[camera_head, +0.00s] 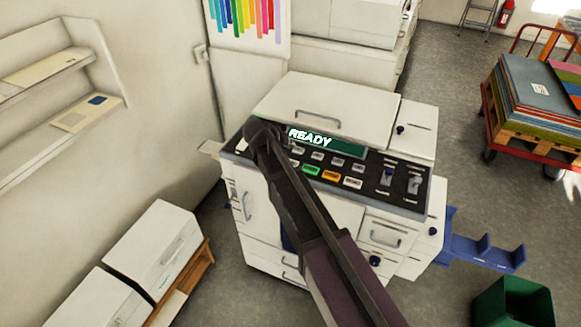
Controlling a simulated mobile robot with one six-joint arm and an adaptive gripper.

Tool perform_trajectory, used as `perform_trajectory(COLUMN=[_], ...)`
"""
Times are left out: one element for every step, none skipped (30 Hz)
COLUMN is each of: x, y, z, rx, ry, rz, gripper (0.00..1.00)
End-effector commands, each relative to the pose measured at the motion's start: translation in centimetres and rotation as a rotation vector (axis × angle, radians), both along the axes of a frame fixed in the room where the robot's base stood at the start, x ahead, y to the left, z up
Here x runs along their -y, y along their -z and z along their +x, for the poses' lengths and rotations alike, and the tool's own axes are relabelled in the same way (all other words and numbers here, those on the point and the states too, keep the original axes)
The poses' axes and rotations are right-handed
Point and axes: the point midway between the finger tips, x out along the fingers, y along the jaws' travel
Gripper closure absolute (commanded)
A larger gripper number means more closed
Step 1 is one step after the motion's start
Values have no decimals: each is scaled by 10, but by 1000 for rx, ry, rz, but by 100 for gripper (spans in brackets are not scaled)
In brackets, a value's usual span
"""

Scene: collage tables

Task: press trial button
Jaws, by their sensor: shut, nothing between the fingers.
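The white printing machine (330,215) stands in the middle, with a dark sloping control panel (375,183) along its front top edge. A green screen (345,148) on it reads "READY". Below the screen are several small grey buttons, a green button (311,170) and an orange button (330,175). The labels are too small to read, so I cannot tell which button is the trial one. My gripper (262,135) is shut and empty at the dark far end of my arm, over the panel's left part. Its fingertips are not distinct, and I cannot tell whether they touch the panel.
My arm hides part of the machine's front and panel. White boxes (155,248) sit on a low wooden stand at the lower left. A green bin (512,303) and blue rack (484,252) are at the right. A red cart (490,130) holds stacked sheets. Grey floor lies between.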

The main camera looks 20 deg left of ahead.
Motion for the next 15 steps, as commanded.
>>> perform_trajectory(x=[0,0,0,0,0,0,0,0,0,0,0,0,0,1,1], y=[9,11,15,17,20,23,26,28,31,34,36,39,41,43,45], z=[0,0,0,0,0,0,0,0,0,0,0,0,0,0,0], rx=[0,0,0,0,0,0,0,0,0,0,0,0,0,0,0], ry=[0,0,0,0,0,0,0,0,0,0,0,0,0,0,0], rz=[0,0,0,0,0,0,0,0,0,0,0,0,0,0,0], gripper=[100,100,100,100,100,100,100,100,100,100,100,100,100,100,100])
